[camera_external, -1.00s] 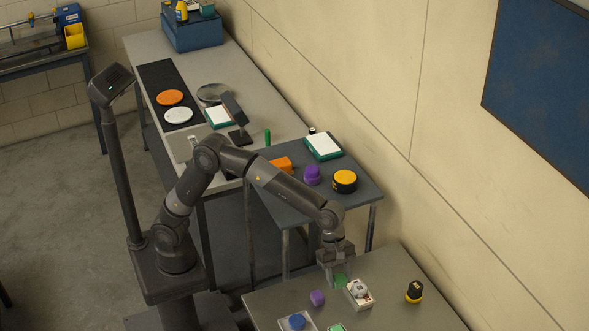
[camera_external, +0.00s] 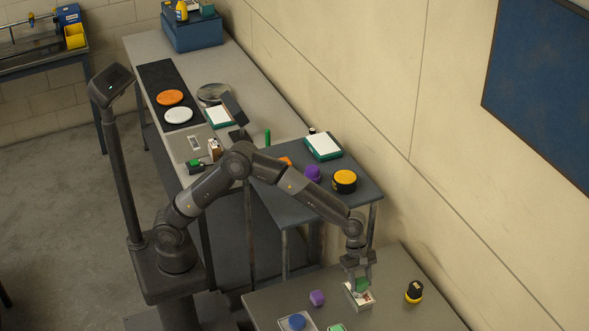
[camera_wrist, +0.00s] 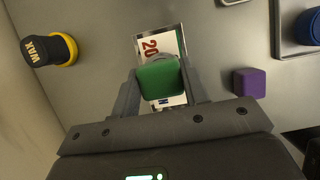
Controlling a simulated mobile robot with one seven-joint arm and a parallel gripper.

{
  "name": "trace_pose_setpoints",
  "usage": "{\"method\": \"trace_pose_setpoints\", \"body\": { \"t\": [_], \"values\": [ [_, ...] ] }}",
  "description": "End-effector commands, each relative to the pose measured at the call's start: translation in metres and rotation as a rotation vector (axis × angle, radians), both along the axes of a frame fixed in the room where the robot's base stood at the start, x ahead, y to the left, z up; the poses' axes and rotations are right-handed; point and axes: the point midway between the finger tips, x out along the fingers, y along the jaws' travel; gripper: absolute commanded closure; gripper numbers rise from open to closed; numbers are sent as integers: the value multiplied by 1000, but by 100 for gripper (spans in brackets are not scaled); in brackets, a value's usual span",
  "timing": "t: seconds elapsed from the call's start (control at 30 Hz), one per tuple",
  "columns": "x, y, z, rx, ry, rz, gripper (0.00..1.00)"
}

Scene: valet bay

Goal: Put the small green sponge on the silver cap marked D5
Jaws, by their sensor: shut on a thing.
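My gripper (camera_external: 358,279) is shut on the small green sponge (camera_wrist: 159,84), which sits between its two fingers. In the external view the sponge (camera_external: 362,285) is over a small white-and-silver tray (camera_external: 358,301). In the wrist view this tray (camera_wrist: 140,41) shows a white label with a red "20" beyond the sponge and an "N" on the near side.
A black-and-yellow WAX tin (camera_external: 414,291) stands to the right. A purple block (camera_external: 317,298) is left of the tray, and a blue round thing (camera_external: 297,321) lies on a tray nearer the front. The grey table (camera_external: 390,318) is clear at front right.

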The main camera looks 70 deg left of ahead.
Motion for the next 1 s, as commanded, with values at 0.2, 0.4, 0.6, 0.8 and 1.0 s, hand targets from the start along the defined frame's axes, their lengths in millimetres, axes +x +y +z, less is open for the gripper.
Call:
{"method": "trace_pose_setpoints", "body": {
  "t": [0.2, 0.4, 0.6, 0.8, 1.0],
  "values": [
    [0, 0, 1, -1, -1, -1, 80],
    [0, -1, -2, -1, -1, -1, 53],
    [0, -1, -2, -1, -1, -1, 37],
    [0, -1, -2, -1, -1, -1, 37],
    [0, 4, 12, -2, -3, 1, 37]
  ]
}}
